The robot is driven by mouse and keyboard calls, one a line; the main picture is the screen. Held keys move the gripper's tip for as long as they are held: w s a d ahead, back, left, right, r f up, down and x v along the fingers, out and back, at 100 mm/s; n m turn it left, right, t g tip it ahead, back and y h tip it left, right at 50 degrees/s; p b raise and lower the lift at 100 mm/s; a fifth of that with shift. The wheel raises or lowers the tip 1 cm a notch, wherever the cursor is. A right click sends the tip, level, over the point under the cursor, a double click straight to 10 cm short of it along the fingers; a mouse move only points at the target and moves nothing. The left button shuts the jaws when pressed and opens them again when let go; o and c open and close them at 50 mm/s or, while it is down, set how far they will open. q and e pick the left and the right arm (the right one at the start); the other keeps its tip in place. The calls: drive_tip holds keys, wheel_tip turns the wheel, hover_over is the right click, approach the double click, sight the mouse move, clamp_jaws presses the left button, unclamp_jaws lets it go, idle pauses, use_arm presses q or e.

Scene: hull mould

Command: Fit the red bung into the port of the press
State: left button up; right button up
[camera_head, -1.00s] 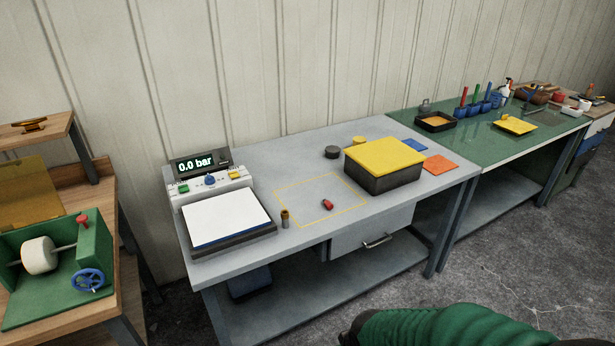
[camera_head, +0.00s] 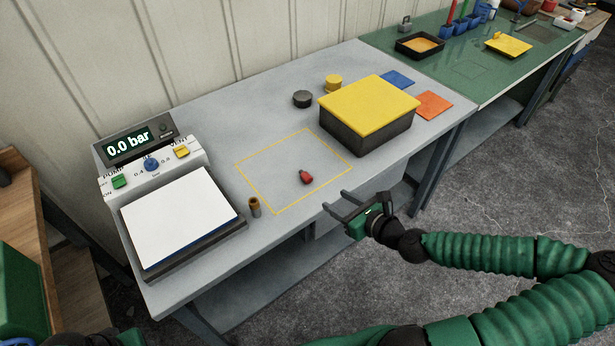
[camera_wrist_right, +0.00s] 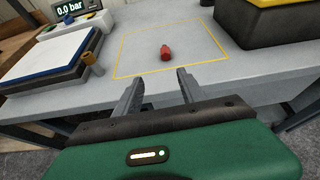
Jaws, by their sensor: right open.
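The red bung (camera_head: 306,177) lies on its side on the grey table, inside a yellow outlined square. It also shows in the right wrist view (camera_wrist_right: 165,52), ahead of the fingers. The press (camera_head: 185,220) stands at the table's left end, with a white top plate and a display reading 0.0 bar. A small brass-brown fitting (camera_head: 254,207) stands at its right side; I cannot tell whether it is the port. My right gripper (camera_head: 340,203) is open and empty at the table's front edge, apart from the bung. My left gripper is not in view.
A dark box with a yellow lid (camera_head: 367,112) stands right of the outlined square. A black round piece (camera_head: 302,99) and a yellow one (camera_head: 333,83) sit behind it. Blue (camera_head: 397,80) and orange (camera_head: 434,105) squares lie to the right. The outlined area is otherwise clear.

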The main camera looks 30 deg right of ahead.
drive_tip(key=b, duration=0.1)
approach(309, 177)
drive_tip(key=shift+m, duration=0.4)
drive_tip(key=x, duration=0.2)
drive_tip(key=b+x, duration=0.1)
drive_tip(key=x, duration=0.2)
drive_tip(key=shift+w+d+f, duration=0.1)
drive_tip(key=shift+w+f, duration=0.05)
drive_tip(key=shift+f, duration=0.25)
drive_tip(key=x, duration=0.5)
drive_tip(key=shift+w+a+r, duration=0.15)
drive_tip(key=shift+a+r, duration=0.15)
drive_tip(key=shift+w+f, duration=0.1)
drive_tip(key=shift+w, duration=0.15)
drive_tip(key=shift+d, duration=0.15)
drive_tip(key=shift+s, duration=0.1)
drive_tip(key=c, duration=0.4)
clamp_jaws()
